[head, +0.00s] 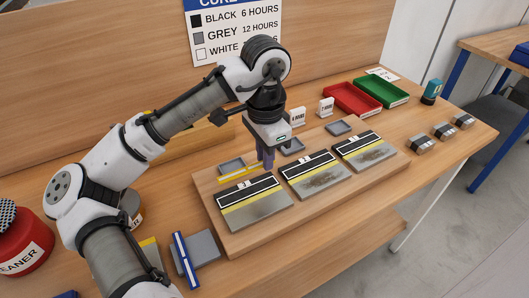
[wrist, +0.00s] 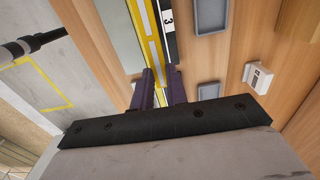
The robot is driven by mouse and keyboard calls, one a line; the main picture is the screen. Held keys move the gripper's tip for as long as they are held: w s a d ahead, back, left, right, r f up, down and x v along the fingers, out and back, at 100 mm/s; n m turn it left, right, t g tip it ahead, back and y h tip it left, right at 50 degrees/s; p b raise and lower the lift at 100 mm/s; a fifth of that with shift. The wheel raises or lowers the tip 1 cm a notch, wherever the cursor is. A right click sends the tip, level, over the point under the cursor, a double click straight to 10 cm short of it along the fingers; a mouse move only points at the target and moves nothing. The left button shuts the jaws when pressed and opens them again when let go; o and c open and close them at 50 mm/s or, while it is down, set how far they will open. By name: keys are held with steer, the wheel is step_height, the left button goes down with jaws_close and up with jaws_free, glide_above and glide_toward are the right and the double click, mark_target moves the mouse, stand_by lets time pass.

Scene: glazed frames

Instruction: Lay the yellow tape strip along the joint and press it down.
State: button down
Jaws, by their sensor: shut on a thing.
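My gripper (head: 266,162) points down over the wooden board, just behind the leftmost panel. Its dark purple fingers (wrist: 160,88) are shut on a yellow strip (head: 240,173); the grip itself is partly hidden. In the wrist view, yellow (wrist: 137,25) runs up and away from between the fingers. Three panels lie in a row on the board: left (head: 258,210), middle (head: 317,180) and right (head: 368,155). Each has a black band, a yellow line along its middle and a grey metal front part. The middle and right panels look stained.
Small grey trays (head: 292,147) lie behind the panels. White cards (head: 326,107), a red tray (head: 352,99) and a green tray (head: 382,92) stand farther back. Several metal blocks (head: 443,132) sit at right. A red canister (head: 20,240) and a blue-white bar (head: 185,260) are at left.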

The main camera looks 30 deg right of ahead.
mark_target(265, 184)
steer(key=shift+r+p, duration=0.1)
steer(key=shift+p, duration=0.35)
steer(key=shift+f+b, duration=0.9)
steer(key=shift+f, duration=0.95)
steer(key=shift+f, duration=0.1)
steer(key=shift+f+b, duration=0.55)
steer(key=shift+f, duration=0.5)
steer(key=shift+f, duration=0.1)
steer(key=shift+f, duration=0.3)
steer(key=c, duration=1.3)
jaws_free()
